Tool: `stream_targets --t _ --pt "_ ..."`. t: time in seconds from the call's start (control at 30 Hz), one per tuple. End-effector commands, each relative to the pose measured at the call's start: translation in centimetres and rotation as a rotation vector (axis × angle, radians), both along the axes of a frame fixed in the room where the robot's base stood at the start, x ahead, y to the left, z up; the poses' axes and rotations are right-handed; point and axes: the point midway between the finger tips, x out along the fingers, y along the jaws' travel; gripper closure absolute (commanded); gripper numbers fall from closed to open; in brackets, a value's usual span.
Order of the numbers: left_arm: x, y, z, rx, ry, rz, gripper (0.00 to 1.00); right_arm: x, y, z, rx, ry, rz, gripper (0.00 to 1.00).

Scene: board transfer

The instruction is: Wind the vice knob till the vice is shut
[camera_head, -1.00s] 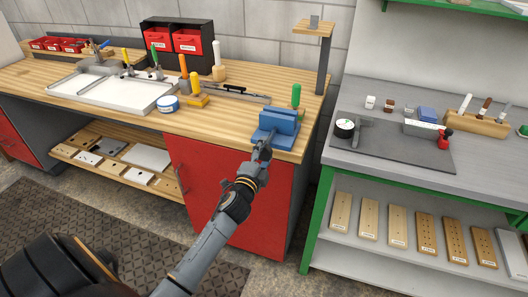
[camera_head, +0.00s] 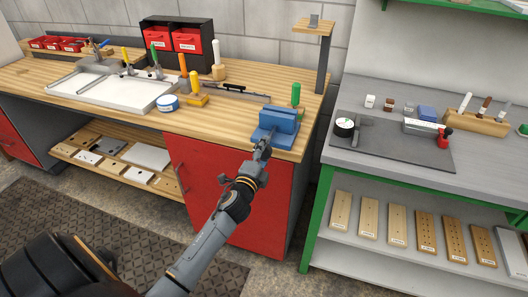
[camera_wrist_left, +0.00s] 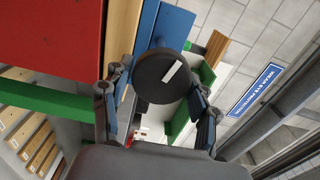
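The blue vice (camera_head: 279,122) stands at the right front corner of the wooden bench. In the head view, my left gripper (camera_head: 263,147) is at the vice's front side and hides the knob. In the left wrist view, the knob (camera_wrist_left: 153,82) is a dark round disc with a white mark, in front of the blue vice body (camera_wrist_left: 172,27). My left gripper's fingers (camera_wrist_left: 158,90) are spread, one on each side of the knob. I cannot tell whether they touch it. The gap between the vice jaws is too small to judge. My right gripper is not in view.
A green-handled tool (camera_head: 295,94) stands behind the vice. A post with a small wooden shelf (camera_head: 314,28) rises at the bench's back right corner. A white tray (camera_head: 120,95) and a blue-and-white round tin (camera_head: 168,103) lie left. A grey table (camera_head: 350,172) stands right, past a gap.

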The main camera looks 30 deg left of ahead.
Motion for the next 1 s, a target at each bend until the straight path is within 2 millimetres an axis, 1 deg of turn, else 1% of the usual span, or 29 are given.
stream_targets --t 0.07,0.37,0.47,0.57,0.8,0.9,1.0 --pt "0.0 0.0 0.0 -0.001 0.000 0.000 0.23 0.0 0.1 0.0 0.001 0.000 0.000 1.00" --pt "-0.1 0.0 0.0 -0.001 0.000 0.000 0.23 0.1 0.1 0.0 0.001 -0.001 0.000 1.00" --pt "-0.6 -0.2 -0.1 -0.001 0.001 0.000 0.23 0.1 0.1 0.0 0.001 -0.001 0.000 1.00" --pt "-2.0 -0.5 -0.2 -0.002 0.003 -0.001 0.23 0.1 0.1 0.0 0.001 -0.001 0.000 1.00" --pt "-7.0 -1.7 -0.2 -0.004 0.003 0.000 0.23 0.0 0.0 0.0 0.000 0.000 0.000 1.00" --pt "-8.9 -2.1 -0.1 -0.003 0.002 0.001 0.23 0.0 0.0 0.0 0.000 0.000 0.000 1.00" --pt "-10.3 -2.5 -0.1 -0.002 0.001 0.000 0.23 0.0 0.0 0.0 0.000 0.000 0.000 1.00"
